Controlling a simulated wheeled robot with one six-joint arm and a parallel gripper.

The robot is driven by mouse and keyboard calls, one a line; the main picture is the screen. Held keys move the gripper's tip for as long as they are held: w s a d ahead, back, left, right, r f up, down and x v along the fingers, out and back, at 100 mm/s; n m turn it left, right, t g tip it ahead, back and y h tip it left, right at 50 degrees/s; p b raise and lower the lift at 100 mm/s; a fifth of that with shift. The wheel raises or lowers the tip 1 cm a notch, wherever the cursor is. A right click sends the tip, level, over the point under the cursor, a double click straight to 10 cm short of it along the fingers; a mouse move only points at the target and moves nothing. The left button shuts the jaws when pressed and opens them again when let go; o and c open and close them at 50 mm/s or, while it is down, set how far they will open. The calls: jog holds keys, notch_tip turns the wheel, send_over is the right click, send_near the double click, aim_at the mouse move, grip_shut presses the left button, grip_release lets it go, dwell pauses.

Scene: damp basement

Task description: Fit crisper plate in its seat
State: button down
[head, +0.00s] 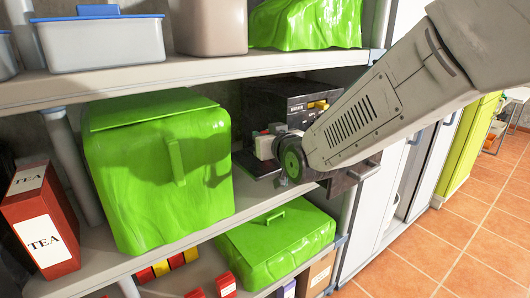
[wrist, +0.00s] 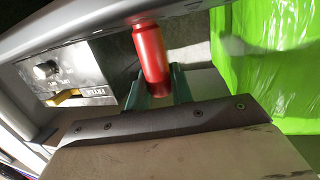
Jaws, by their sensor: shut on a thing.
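My gripper (wrist: 155,88) has green fingers and is shut on a red cylindrical piece (wrist: 151,56) in the wrist view. Whether this piece belongs to the crisper plate cannot be told; no plate shows clearly. In the head view my arm reaches in from the upper right and hides most of the gripper and what it holds. The wrist view shows a knob (wrist: 45,71) and a label at left. The seat is hidden.
A large green bin (head: 150,205) stands close left of the gripper. The shelf above (head: 190,72) limits height. A tea box (head: 45,225) is at far left. A green lidded box (head: 275,240) sits on the shelf below. Open tiled floor (head: 470,225) lies at right.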

jog(key=shift+r, duration=0.75)
jog(key=w+a+f, duration=0.3)
jog(key=w+f, duration=0.3)
jog(key=w, duration=0.2)
jog(key=f, duration=0.8)
jog(key=shift+s+a+f, duration=0.1)
jog(key=shift+s, duration=0.2)
jog(key=shift+f, duration=0.1)
jog(key=c, duration=1.2)
grip_release()
jog(key=shift+c, duration=0.2)
